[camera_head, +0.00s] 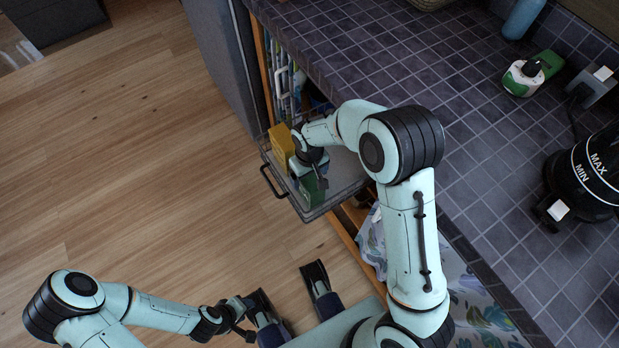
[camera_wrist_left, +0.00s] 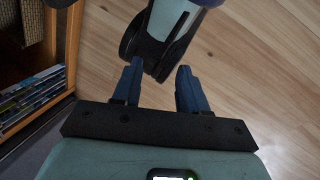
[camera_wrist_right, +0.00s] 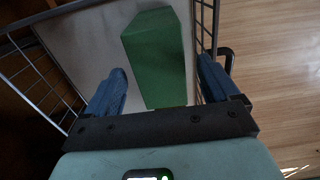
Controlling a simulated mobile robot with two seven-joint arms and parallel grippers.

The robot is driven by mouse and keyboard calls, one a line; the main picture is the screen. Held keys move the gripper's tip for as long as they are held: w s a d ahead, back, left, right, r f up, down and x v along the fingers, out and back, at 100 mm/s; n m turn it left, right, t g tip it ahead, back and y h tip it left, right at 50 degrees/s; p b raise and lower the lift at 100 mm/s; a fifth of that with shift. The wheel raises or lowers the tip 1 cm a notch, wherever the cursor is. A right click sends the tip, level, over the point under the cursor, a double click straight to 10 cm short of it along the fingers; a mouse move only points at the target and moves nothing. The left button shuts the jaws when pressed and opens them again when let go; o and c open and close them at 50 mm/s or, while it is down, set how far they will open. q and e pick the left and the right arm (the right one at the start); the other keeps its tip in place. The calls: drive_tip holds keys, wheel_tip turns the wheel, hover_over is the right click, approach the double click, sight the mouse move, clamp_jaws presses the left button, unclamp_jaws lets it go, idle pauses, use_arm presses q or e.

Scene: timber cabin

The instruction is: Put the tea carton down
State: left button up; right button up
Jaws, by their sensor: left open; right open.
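A green carton (camera_head: 312,190) stands in a pulled-out wire basket (camera_head: 346,196) below the counter; its lettering cannot be read. A yellow box (camera_head: 281,147) is in the same basket, at its far left. My right gripper (camera_wrist_right: 162,66) is open over the basket. In the right wrist view the green carton (camera_wrist_right: 158,60) lies between its spread fingers, with a gap on each side. In the head view the right hand partly hides the carton. My left gripper (camera_wrist_left: 159,65) is open and empty, low over the floor near my base.
The dark tiled counter (camera_head: 400,70) runs along the right of the basket. A green-and-white bottle (camera_head: 521,80) and a black appliance (camera_head: 590,175) stand on it. The basket's black handle (camera_head: 272,181) faces the open wooden floor (camera_head: 130,150).

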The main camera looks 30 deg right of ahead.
wheel_tip(320, 180, up, 7)
drive_tip(key=shift+r+p, duration=0.1)
drive_tip(key=shift+p, duration=0.65)
drive_tip(key=shift+r, duration=0.7)
use_arm(q)
drive_tip(key=shift+s+d+r+g, duration=0.25)
drive_tip(key=shift+s+r, duration=0.35)
drive_tip(key=shift+s, duration=0.05)
drive_tip(key=shift+s+d+r+g, duration=0.2)
drive_tip(key=shift+s+r+g, duration=0.05)
drive_tip(key=shift+s+r, duration=0.35)
